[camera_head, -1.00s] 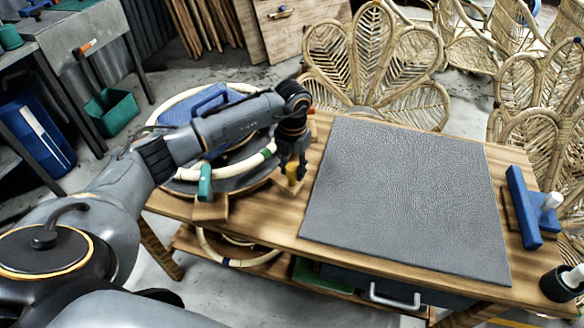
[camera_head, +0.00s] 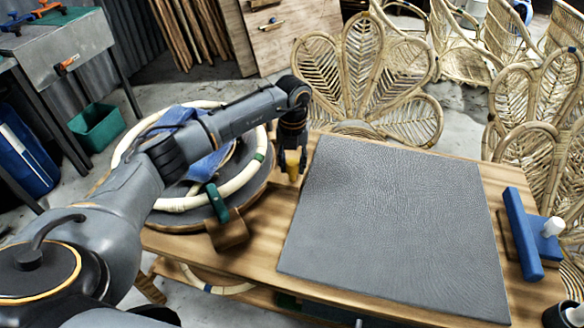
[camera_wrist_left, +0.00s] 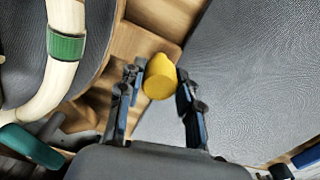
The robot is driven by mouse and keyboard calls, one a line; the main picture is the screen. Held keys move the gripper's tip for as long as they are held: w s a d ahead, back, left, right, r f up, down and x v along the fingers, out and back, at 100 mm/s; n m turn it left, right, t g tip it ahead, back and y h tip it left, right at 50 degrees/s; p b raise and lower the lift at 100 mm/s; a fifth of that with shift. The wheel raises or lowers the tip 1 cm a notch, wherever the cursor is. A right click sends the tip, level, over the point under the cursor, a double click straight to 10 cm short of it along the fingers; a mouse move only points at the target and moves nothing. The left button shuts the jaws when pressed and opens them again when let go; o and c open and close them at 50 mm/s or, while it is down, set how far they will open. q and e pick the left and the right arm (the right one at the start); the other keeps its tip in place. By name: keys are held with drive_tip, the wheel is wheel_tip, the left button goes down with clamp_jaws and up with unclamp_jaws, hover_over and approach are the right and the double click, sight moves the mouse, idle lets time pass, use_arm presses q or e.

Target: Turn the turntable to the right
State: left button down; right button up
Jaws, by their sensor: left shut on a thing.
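The turntable (camera_head: 178,217) is a round dark disc with a wooden rim on the left part of the wooden table. A pale rattan ring (camera_head: 240,178) lies on it, with a blue clamp-like piece (camera_head: 205,165) and a green piece (camera_head: 217,203) at the ring. My left gripper (camera_head: 292,156) is at the turntable's right side, shut on a yellow knob (camera_head: 292,165). In the left wrist view the yellow knob (camera_wrist_left: 160,77) sits between the two fingers. My left arm hides part of the disc and ring. My right gripper is not in view.
A grey textured mat (camera_head: 400,220) covers the table's middle, close to the right of my left gripper. A blue block tool (camera_head: 523,235) stands at the right end. Rattan chairs (camera_head: 360,75) stand behind the table. A teal bin (camera_head: 97,128) is on the floor at left.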

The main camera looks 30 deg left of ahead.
use_arm(q)
drive_tip(key=shift+w+r, duration=0.2)
drive_tip(key=shift+w, duration=0.1)
drive_tip(key=c, duration=1.1)
unclamp_jaws()
drive_tip(key=shift+o, duration=1)
drive_tip(key=shift+w+f, duration=0.15)
drive_tip(key=shift+f, duration=0.05)
drive_tip(key=shift+r, duration=0.25)
wheel_tip(320, 180, up, 12)
drive_tip(key=shift+f, duration=0.2)
